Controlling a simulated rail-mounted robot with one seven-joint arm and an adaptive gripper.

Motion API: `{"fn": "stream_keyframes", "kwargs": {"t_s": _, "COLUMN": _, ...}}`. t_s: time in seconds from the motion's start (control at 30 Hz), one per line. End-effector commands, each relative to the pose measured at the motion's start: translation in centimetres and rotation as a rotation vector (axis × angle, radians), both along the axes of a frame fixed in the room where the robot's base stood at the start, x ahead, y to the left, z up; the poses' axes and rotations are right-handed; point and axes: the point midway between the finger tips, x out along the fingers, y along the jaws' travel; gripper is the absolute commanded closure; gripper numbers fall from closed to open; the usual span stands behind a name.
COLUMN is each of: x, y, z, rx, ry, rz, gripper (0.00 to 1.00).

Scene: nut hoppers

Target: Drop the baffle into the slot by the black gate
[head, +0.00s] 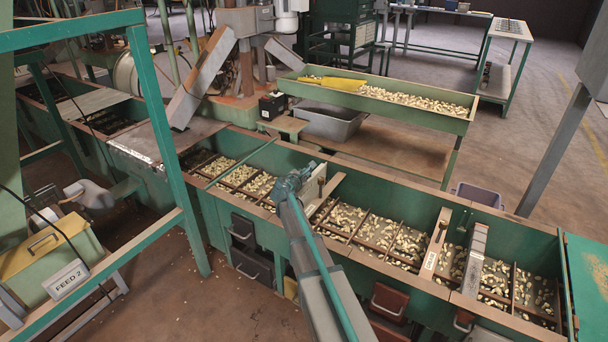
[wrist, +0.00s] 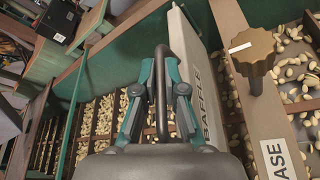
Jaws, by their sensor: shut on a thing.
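My gripper (head: 293,184) is over the green trough, shut on a dark looped handle (wrist: 161,95) in the wrist view. A pale flat plate, the baffle (wrist: 205,95), stands just right of my fingers with its name along its face. It also shows in the head view (head: 315,183), steeply upright above the trough. Its lower edge is hidden, so I cannot tell whether it touches anything. The black gate (head: 243,230) is on the trough's front wall, left of my gripper, with another dark drawer-like part below it. The slot itself cannot be made out.
The trough holds nuts between several brown dividers. A beige crosspiece with a brown star knob (wrist: 252,55) lies close right of the baffle. Farther right are a labelled board (head: 436,243) and a grey plate (head: 474,258). A brown gate (head: 388,302) is on the front wall.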

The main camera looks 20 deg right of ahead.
Motion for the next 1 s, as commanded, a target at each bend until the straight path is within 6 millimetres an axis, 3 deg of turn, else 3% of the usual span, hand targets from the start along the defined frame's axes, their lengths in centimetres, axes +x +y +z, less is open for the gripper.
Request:
{"fn": "stream_keyframes", "kwargs": {"t_s": 0.57, "x": 0.01, "y": 0.00, "z": -0.87, "rx": -0.001, "ry": -0.001, "rz": 0.000, "gripper": 1.00}}
{"fn": "stream_keyframes", "kwargs": {"t_s": 0.6, "x": 0.01, "y": 0.00, "z": -0.87, "rx": -0.001, "ry": -0.001, "rz": 0.000, "gripper": 0.85}}
{"fn": "stream_keyframes", "kwargs": {"t_s": 0.73, "x": 0.00, "y": 0.01, "z": -0.89, "rx": 0.000, "ry": -0.001, "rz": 0.001, "gripper": 0.64}}
{"fn": "stream_keyframes", "kwargs": {"t_s": 1.0, "x": -0.02, "y": 0.02, "z": -1.06, "rx": 0.002, "ry": 0.000, "rz": -0.001, "gripper": 0.61}}
